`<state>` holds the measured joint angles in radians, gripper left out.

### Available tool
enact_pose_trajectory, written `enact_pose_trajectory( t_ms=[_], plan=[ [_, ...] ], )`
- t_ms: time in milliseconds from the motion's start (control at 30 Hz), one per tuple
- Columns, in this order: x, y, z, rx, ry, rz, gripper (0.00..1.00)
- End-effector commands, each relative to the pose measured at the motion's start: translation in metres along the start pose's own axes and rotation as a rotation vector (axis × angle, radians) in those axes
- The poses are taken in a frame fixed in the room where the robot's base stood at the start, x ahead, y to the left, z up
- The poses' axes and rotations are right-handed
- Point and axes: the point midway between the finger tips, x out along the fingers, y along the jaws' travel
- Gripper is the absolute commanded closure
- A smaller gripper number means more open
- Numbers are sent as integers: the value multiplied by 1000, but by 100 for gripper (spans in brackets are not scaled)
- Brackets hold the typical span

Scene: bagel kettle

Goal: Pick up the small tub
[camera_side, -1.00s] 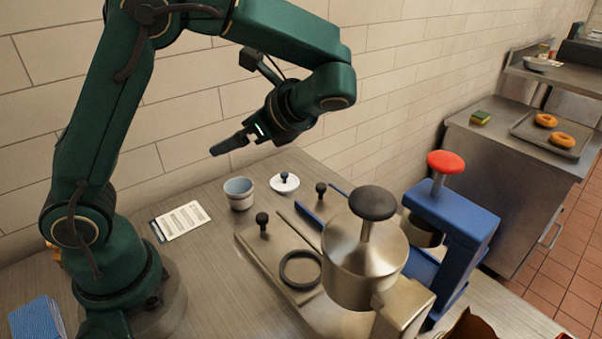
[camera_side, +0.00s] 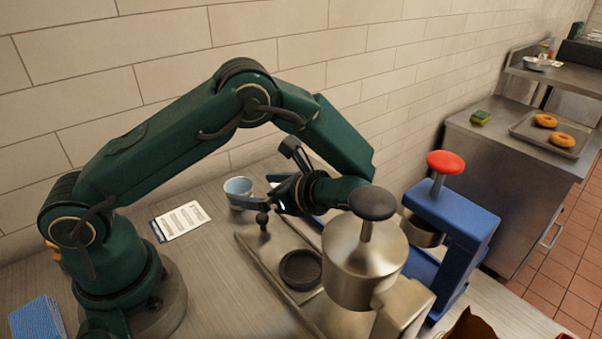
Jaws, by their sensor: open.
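The small tub (camera_side: 238,185) is a pale cup with a bluish inside, upright on the steel counter near the wall. My gripper (camera_side: 252,191) is low over the counter at the tub's right, its fingers pointing left toward it. It is open. One dark finger overlaps the tub's lower right side in this view. I cannot tell whether it touches the tub or whether the tub is between the fingers.
A metal plate with a dark ring (camera_side: 301,270) and a black knob (camera_side: 262,219) lies close in front of my gripper. A steel press (camera_side: 364,262) and a blue press (camera_side: 452,222) stand at right. A printed card (camera_side: 181,221) lies left of the tub; counter around it is clear.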

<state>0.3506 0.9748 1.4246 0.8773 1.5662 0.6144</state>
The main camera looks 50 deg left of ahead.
Motion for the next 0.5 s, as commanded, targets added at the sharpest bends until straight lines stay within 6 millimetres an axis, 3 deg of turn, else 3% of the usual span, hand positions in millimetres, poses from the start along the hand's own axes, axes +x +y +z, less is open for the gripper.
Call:
enact_pose_trajectory(
  t_ms=[233,500],
  plan=[
    [39,1,1,1,-2,4,0],
    [50,0,0,1,1,-1,0]
  ],
)
